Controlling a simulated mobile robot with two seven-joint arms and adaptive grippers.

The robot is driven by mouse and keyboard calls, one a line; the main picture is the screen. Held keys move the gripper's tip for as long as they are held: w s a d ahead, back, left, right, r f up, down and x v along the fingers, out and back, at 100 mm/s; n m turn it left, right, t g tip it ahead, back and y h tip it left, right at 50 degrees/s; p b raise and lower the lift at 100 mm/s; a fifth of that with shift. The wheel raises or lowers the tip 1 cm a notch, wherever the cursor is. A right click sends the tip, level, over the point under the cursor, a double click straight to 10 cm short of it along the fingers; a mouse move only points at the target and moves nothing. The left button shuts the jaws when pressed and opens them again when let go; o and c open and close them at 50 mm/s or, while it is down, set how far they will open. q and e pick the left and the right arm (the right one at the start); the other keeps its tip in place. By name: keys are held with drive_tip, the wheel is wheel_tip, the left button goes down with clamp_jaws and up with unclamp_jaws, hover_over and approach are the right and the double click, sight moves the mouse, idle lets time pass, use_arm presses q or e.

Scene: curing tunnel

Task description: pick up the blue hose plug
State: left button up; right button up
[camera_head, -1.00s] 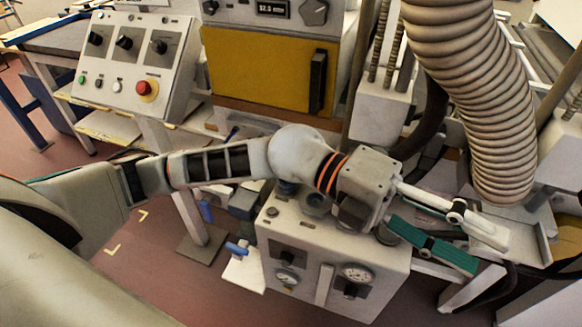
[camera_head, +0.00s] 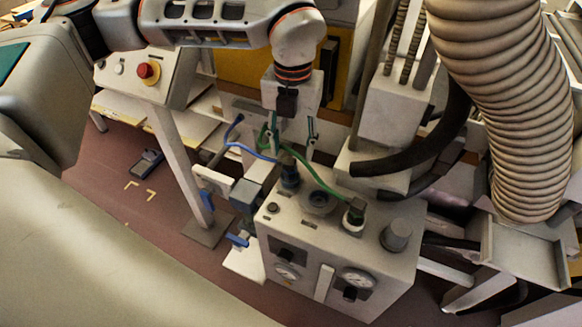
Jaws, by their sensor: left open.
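The blue hose plug (camera_head: 289,175) stands upright at the back left of the top of a grey gauge box (camera_head: 285,218). A thin blue hose (camera_head: 246,151) runs from it to the left and up. My left gripper (camera_head: 292,150) points down just above the plug. Its two fingers are spread apart with nothing visible held between them. Whether a finger touches the plug or the hoses cannot be told. My right gripper is not in view.
A green hose (camera_head: 318,178) passes close by the fingers to a dark plug (camera_head: 354,212) on the same box. An empty round socket (camera_head: 319,201) and a grey knob (camera_head: 396,235) are also on top. A thick ribbed duct (camera_head: 500,100) hangs at the right.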

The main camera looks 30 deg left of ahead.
sight(289, 161)
use_arm(q)
drive_tip(key=f, duration=0.5)
drive_tip(key=shift+s+a+f, duration=0.2)
drive_tip(key=shift+s, duration=0.1)
drive_tip(key=shift+f, duration=0.45)
clamp_jaws()
